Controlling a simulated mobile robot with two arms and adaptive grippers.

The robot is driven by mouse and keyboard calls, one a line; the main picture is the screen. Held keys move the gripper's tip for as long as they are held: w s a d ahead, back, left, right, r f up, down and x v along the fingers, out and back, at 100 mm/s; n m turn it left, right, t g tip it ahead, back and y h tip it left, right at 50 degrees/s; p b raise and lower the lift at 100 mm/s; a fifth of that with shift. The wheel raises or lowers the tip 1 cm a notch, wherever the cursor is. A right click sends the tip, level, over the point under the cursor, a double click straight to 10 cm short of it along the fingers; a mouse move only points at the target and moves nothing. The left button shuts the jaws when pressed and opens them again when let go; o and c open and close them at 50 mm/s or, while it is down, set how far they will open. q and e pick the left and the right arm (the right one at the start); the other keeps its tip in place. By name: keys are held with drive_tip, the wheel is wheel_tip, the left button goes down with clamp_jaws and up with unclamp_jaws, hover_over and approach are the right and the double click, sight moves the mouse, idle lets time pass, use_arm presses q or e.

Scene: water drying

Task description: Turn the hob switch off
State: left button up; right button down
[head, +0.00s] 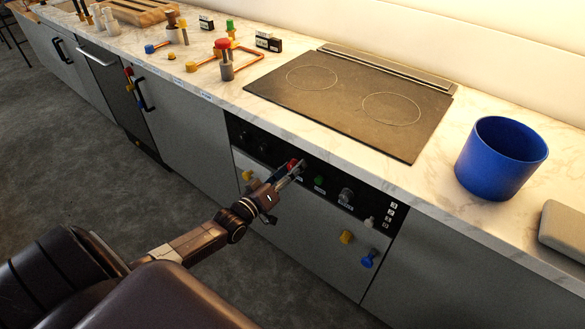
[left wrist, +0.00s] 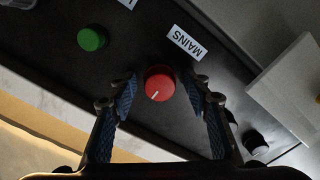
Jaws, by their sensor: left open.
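A black control panel (head: 263,152) with knobs runs along the cabinet front below the hob (head: 350,95). A round red knob (left wrist: 159,83) with a white pointer line sits beside a white label reading MAINS (left wrist: 187,43). The red knob also shows partly in the head view (head: 293,163). My left gripper (head: 289,172) is open at the panel, with one finger on each side of the red knob in the left wrist view; I cannot tell if they touch it. A green knob (head: 319,181) is right of it, also in the left wrist view (left wrist: 92,38). My right gripper is not in view.
Yellow (head: 345,237) and blue (head: 368,258) knobs stick out below the panel. A blue pot (head: 500,158) stands on the counter right of the hob. Copper pipework with a red valve (head: 222,44) is on the counter to the left. The grey floor is open.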

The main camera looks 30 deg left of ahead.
use_arm(q)
drive_tip(key=c, duration=1.2)
drive_tip(key=shift+o, duration=0.2)
drive_tip(key=shift+m, duration=0.4)
drive_tip(key=m+p, duration=0.1)
drive_tip(key=m, duration=0.2)
drive_tip(key=shift+m, duration=0.3)
drive_tip(key=m, duration=0.4)
drive_tip(key=shift+m, duration=0.3)
drive_tip(key=m, duration=0.4)
drive_tip(key=shift+f+m, duration=0.1)
drive_tip(key=shift+m, duration=0.2)
drive_tip(key=m, duration=0.4)
drive_tip(key=shift+s, duration=0.1)
drive_tip(key=shift+m, duration=0.3)
